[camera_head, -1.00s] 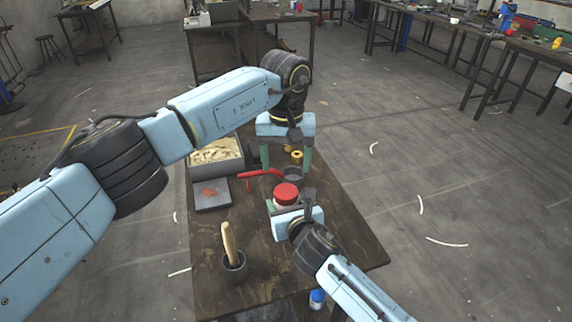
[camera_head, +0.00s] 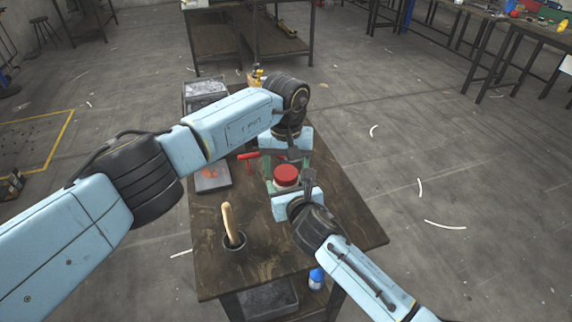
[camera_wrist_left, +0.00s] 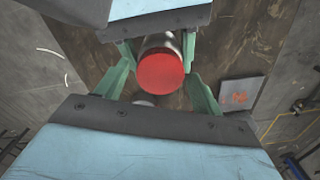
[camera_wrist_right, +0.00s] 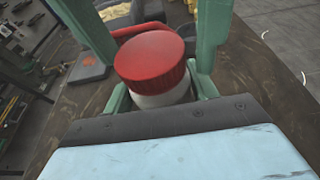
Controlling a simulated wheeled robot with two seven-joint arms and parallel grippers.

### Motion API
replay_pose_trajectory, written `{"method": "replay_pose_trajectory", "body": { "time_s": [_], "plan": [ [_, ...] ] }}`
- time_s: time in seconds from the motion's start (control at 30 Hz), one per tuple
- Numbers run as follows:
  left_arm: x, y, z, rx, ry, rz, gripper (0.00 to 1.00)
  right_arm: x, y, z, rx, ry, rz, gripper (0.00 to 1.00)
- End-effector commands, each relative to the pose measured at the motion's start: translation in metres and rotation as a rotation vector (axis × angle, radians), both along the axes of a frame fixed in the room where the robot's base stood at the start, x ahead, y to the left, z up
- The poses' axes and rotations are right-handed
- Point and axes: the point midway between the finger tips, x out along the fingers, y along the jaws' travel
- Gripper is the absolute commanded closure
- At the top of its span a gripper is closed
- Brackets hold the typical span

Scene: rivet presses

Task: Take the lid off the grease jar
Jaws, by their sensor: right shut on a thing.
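The grease jar has a round red lid (camera_head: 286,174) and a pale body that shows below the lid in the right wrist view (camera_wrist_right: 160,98). My right gripper (camera_head: 284,188) is shut on the jar body, with a green finger on each side of it. The lid is on the jar. Whether the jar touches the table is hidden.
A black cup with a wooden-handled tool (camera_head: 228,220) stands on the wooden table (camera_head: 260,265) to the left. A grey tray with an orange mark (camera_head: 205,185) and a red handle (camera_head: 248,156) lie farther back. A blue-and-white bottle (camera_head: 316,279) is by the table's front edge.

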Motion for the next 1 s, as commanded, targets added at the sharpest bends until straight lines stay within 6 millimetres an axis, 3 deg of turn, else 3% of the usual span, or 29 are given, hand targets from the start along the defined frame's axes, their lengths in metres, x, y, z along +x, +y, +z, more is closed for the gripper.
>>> {"method": "replay_pose_trajectory", "body": {
  "time_s": [0.03, 0.33, 0.57, 1.0],
  "plan": [
    [0.0, 0.0, 0.0, 0.0, 0.0, 0.0, 0.39, -0.0003, -0.0001, -0.0011, -0.002, 0.002, 0.0, 1.0],
    [0.0, 0.0002, 0.0001, 0.0, 0.0, 0.0, 0.77, -0.0003, -0.0001, -0.0011, -0.002, 0.002, 0.0, 1.0],
    [0.0003, 0.0007, 0.0003, 0.002, -0.001, 0.124, 0.77, -0.0004, -0.0001, -0.0011, -0.002, 0.002, 0.0, 1.0],
    [0.0002, 0.0014, 0.0007, 0.001, -0.001, 0.951, 0.77, -0.0003, -0.0003, -0.0012, -0.001, 0.003, -0.001, 1.0]
  ]
}}
